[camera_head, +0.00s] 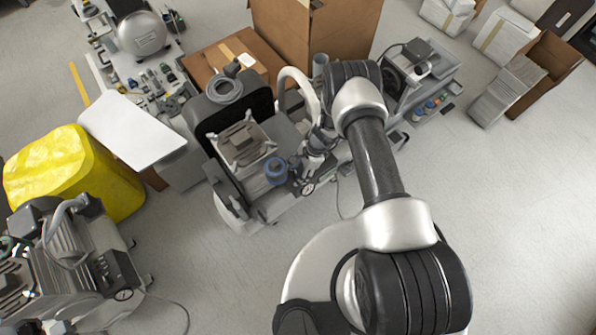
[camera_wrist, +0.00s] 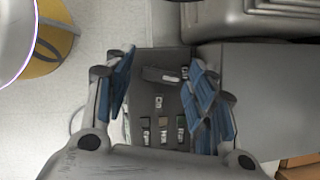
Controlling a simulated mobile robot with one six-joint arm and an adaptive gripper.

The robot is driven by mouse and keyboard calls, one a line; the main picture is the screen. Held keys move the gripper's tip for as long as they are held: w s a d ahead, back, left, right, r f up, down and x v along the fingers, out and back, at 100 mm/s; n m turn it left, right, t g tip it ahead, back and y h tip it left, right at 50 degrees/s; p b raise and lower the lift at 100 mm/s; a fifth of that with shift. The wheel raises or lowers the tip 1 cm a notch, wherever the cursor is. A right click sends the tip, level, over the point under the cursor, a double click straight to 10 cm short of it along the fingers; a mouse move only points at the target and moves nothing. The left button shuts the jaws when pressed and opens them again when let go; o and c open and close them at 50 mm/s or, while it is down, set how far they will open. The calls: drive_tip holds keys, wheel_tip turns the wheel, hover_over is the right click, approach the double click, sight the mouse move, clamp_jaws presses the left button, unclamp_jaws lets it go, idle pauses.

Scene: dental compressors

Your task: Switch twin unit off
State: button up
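In the head view, a compressor unit (camera_head: 228,180) with a light base, a dark upright housing and a blue-topped part stands in the middle; I cannot tell for certain whether it is the twin unit. A small dark control box with a round gauge (camera_head: 308,188) is at its front right. My gripper (camera_head: 313,160) is over this end of the unit, partly hidden by my arm. In the wrist view, my gripper (camera_wrist: 163,88) is open, its blue pads on either side of a dark panel (camera_wrist: 172,103) with several small switches (camera_wrist: 162,128). The switch positions are too small to read.
Cardboard boxes (camera_head: 318,38) are behind the middle unit. A grey unit (camera_head: 425,75) stands at its right. The floor (camera_head: 510,200) at the right is clear.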

drive_tip(key=c, duration=0.9)
drive_tip(key=shift+o, duration=0.2)
drive_tip(key=shift+w+f+n+b, duration=0.2)
drive_tip(key=shift+n+b, duration=0.5)
drive_tip(key=shift+b, duration=0.55)
drive_tip(key=shift+s+r+n+g+h+b, duration=0.1)
drive_tip(key=shift+r+n+g+h+b, duration=0.15)
drive_tip(key=shift+n+g+b, duration=0.4)
drive_tip(key=o, duration=1.1)
drive_tip(key=shift+c, duration=0.2)
drive_tip(key=v, duration=1.2)
drive_tip(key=shift+s, duration=0.2)
